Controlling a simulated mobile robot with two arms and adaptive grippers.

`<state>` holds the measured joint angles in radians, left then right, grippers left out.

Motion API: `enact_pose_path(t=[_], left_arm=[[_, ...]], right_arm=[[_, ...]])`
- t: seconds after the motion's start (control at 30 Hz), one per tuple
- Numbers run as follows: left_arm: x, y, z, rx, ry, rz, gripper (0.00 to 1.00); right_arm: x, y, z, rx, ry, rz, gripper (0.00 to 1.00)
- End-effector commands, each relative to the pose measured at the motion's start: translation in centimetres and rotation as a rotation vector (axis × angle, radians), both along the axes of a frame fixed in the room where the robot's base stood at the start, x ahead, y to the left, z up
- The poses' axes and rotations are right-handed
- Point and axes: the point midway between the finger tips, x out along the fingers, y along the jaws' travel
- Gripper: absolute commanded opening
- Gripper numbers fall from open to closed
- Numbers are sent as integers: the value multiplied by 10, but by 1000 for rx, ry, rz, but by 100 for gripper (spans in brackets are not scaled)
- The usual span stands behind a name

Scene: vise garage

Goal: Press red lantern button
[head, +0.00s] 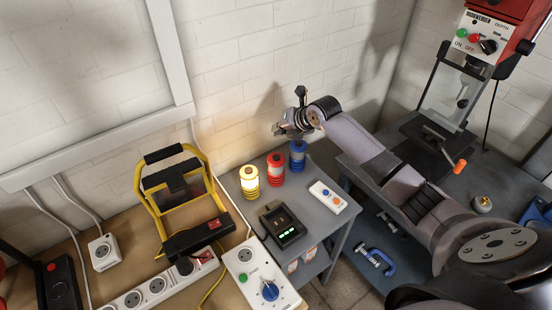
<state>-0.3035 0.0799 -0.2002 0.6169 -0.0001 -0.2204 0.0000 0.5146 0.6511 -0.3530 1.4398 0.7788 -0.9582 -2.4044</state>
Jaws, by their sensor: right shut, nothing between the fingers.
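A red lantern (275,172) stands on the grey cart (243,208), between a yellow lantern (249,185) that glows and a blue lantern (297,157). The red lantern shows a pale middle band and does not appear lit; its button is too small to make out. My right gripper (279,129) is shut and empty. It appears above the lanterns, near the blue and red ones, and apart from the red one. My left gripper is not in view.
A dark charger (283,226) and a white box with coloured buttons (328,196) lie on the cart. A yellow work lamp (180,195), a power strip (157,287) and a white control box (260,278) are on the wooden bench. A drill press (455,90) stands right. The wall is close behind.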

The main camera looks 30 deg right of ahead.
Motion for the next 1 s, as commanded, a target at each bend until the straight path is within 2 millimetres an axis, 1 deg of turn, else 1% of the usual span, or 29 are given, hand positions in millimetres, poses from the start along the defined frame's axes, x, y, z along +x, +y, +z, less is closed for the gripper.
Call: enact_pose_path(t=[0.03,0.3,0.4,0.5,0.63,1.0], left_arm=[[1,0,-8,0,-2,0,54],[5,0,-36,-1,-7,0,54],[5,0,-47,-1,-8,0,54],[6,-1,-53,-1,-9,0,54],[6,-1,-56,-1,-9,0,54],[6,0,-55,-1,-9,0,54]], right_arm=[[0,1,-11,2,2,0,0],[-1,1,-51,2,3,-1,0],[-1,-1,-63,-2,2,0,0],[0,0,-72,-1,2,-1,0],[0,0,-75,1,0,-1,0],[0,0,-75,0,1,0,0]])
